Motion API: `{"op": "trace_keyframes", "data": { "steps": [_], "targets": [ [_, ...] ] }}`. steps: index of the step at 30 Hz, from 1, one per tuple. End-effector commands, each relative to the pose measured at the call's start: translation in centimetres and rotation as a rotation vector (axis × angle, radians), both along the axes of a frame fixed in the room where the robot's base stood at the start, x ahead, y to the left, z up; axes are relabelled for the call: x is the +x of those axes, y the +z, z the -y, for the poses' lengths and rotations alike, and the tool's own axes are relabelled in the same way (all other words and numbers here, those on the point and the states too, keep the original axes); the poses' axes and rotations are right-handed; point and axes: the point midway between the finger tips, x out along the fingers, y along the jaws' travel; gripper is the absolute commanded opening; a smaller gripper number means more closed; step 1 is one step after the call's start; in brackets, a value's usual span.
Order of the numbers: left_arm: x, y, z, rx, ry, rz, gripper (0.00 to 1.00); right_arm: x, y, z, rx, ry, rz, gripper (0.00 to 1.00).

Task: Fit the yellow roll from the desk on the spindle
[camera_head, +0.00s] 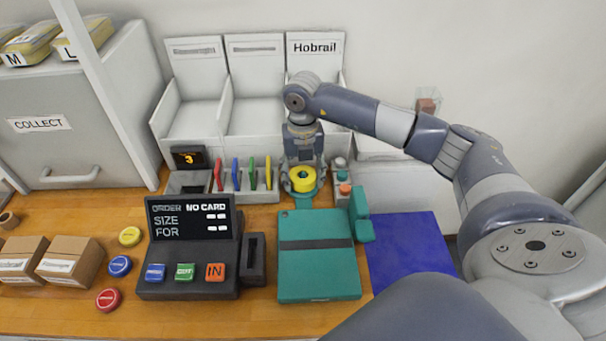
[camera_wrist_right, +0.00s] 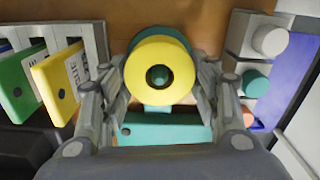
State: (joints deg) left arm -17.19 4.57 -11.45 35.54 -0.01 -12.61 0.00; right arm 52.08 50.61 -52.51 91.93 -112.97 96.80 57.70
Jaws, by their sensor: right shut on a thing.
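The yellow roll (camera_head: 302,179) is between the fingers of my right gripper (camera_head: 302,186), which is shut on it, behind the teal clipboard-like case. In the right wrist view the roll (camera_wrist_right: 180,70) faces the camera with the fingers (camera_wrist_right: 160,95) on either side. Something teal shows in its central hole, and a teal round part (camera_wrist_right: 150,36) shows beyond its rim. This appears to be the spindle and its base; I cannot tell whether the roll is around the spindle or just above it. My left gripper is not in view.
Coloured upright cards (camera_head: 236,174) stand close left of the gripper. A grey block with round knobs (camera_head: 343,180) is close right. The teal case (camera_head: 318,262) and blue mat (camera_head: 412,252) lie in front. A black order terminal (camera_head: 188,247) stands left.

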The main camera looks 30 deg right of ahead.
Motion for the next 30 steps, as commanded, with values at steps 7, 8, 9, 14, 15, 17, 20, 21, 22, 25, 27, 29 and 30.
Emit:
{"op": "trace_keyframes", "data": {
  "steps": [7, 8, 9, 14, 15, 17, 20, 21, 22, 25, 27, 29, 30],
  "targets": [
    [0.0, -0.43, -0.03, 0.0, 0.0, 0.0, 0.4, 0.0, -0.57, -0.01, 0.0, 0.0, 0.0, 0.32],
    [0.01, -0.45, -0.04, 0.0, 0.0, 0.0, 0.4, -0.01, -0.61, -0.01, 0.0, 0.0, 0.0, 0.32],
    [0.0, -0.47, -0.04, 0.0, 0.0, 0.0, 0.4, 0.0, -0.63, -0.01, 0.0, 0.0, 0.0, 0.32],
    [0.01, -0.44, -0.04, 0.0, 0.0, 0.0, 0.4, 0.0, -0.6, -0.01, 0.0, 0.0, 0.0, 0.32],
    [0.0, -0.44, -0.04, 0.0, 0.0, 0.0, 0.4, 0.0, -0.6, -0.01, 0.0, 0.0, 0.0, 0.32],
    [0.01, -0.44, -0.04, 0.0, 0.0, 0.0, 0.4, 0.0, -0.6, -0.01, 0.0, 0.0, 0.0, 0.32],
    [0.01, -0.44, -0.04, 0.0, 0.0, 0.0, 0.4, 0.0, -0.59, -0.01, 0.0, 0.0, 0.0, 0.32],
    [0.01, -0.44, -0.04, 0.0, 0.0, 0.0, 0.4, 0.0, -0.59, -0.01, 0.0, 0.0, 0.0, 0.32],
    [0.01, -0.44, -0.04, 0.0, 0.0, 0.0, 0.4, 0.0, -0.59, -0.01, 0.0, 0.0, 0.0, 0.32],
    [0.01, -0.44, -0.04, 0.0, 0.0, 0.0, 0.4, 0.0, -0.59, -0.01, 0.0, 0.0, 0.0, 0.74],
    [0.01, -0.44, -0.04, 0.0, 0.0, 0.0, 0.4, 0.0, -0.58, -0.01, 0.0, 0.0, 0.0, 0.8],
    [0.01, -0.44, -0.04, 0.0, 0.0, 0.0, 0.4, 0.0, -0.58, -0.01, 0.0, 0.0, 0.0, 0.8],
    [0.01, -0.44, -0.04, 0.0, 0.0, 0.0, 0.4, 0.0, -0.59, -0.01, 0.0, 0.0, 0.0, 0.8]
  ]
}}
